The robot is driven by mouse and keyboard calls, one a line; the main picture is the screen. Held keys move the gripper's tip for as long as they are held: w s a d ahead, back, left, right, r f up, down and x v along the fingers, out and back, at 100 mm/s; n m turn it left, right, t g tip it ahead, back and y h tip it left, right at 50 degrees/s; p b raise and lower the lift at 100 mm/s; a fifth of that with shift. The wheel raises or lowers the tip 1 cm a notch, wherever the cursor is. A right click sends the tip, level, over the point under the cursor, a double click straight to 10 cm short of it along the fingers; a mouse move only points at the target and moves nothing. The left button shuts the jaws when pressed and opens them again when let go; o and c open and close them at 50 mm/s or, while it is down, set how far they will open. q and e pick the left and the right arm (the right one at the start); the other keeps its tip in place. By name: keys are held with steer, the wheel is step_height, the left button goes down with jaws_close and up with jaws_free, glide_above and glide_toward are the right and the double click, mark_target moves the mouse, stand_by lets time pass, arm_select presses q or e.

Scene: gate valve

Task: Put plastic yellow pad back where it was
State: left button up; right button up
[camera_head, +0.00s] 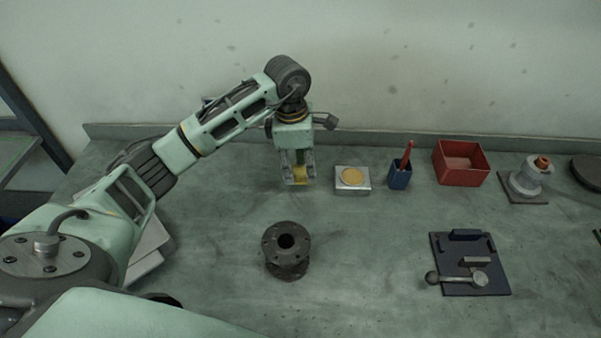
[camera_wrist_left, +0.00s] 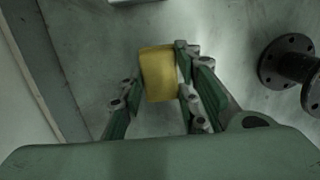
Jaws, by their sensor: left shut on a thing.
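The yellow pad (camera_wrist_left: 158,73) is between the fingers of my left gripper (camera_wrist_left: 160,90) in the left wrist view. In the head view my left gripper (camera_head: 298,176) points down over the back of the bench, shut on the pad, and a bit of the yellow pad (camera_head: 300,174) shows between its fingers. I cannot tell whether the pad touches the bench. A silver block with a round yellowish top (camera_head: 352,180) stands just right of the gripper. My right gripper is not in view.
A dark flanged valve part (camera_head: 287,252) stands in front of the gripper. To the right are a blue cup with a red tool (camera_head: 400,176), a red box (camera_head: 461,163), a white and orange part (camera_head: 529,179) and a dark plate with a lever (camera_head: 467,264).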

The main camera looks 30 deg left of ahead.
mark_target(299, 170)
arm_select(q)
step_height(299, 170, down, 2)
steer(key=shift+s+f+p, duration=0.1)
steer(key=shift+f+p, duration=0.15)
steer(key=shift+p, duration=0.2)
steer(key=shift+f, duration=0.5)
steer(key=shift+f, duration=0.1)
steer(key=o, duration=0.9)
steer(key=shift+c, duration=0.2)
steer(key=shift+o, duration=1.2)
